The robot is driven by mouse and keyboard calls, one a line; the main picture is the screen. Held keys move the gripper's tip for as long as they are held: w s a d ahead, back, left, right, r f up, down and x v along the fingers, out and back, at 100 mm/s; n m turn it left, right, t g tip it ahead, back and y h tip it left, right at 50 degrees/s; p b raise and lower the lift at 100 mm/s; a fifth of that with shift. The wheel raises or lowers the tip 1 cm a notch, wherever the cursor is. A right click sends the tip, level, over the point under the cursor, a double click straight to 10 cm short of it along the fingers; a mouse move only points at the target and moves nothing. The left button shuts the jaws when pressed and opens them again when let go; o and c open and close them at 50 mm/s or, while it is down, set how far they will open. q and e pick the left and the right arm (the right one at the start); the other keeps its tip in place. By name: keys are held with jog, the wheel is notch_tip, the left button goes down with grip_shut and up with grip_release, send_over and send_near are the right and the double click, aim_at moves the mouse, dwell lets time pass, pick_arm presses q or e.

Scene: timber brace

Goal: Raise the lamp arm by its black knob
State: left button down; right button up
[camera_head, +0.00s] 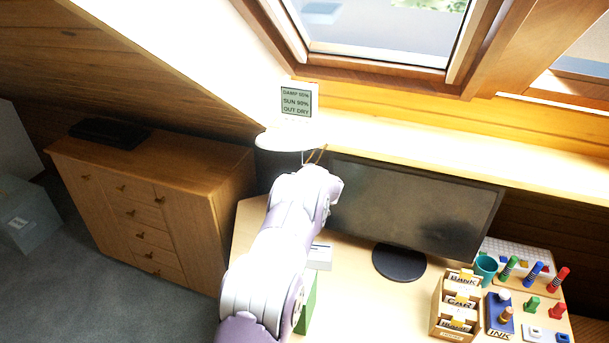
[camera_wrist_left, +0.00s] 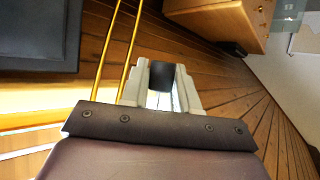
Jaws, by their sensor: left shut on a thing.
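The lamp's round white shade (camera_head: 284,140) shows in the head view beyond my left arm, at the edge of the sill. Thin brass rods of the lamp arm (camera_head: 317,155) rise just past my left wrist. In the left wrist view two parallel brass rods (camera_wrist_left: 113,50) run up to the left of my left gripper (camera_wrist_left: 162,84). The gripper's pale fingers are shut on the black knob (camera_wrist_left: 161,75). In the head view my own arm hides the fingers and the knob. My right gripper is in neither view.
A dark monitor (camera_head: 410,210) stands on the desk right of my arm. A small sign (camera_head: 298,101) stands on the sill behind the shade. A wooden drawer cabinet (camera_head: 150,200) is at the left. Card boxes (camera_head: 447,318), a teal cup (camera_head: 485,268) and stamps crowd the desk's right side.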

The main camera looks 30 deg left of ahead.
pick_arm(q)
jog(key=c, duration=1)
grip_release()
jog(key=shift+w+a+r, duration=0.15)
jog(key=shift+a+r, duration=0.05)
jog(key=shift+r, duration=0.3)
jog(key=shift+c, duration=0.2)
jog(key=shift+o, duration=0.5)
jog(key=shift+w+f, duration=0.15)
jog(key=shift+f, duration=0.1)
jog(key=shift+s+d, duration=0.25)
jog(key=shift+d, duration=0.05)
jog(key=b+v, duration=0.3)
jog(key=v, duration=0.9)
jog(key=shift+b, duration=0.4)
jog(key=shift+w+r, duration=0.1)
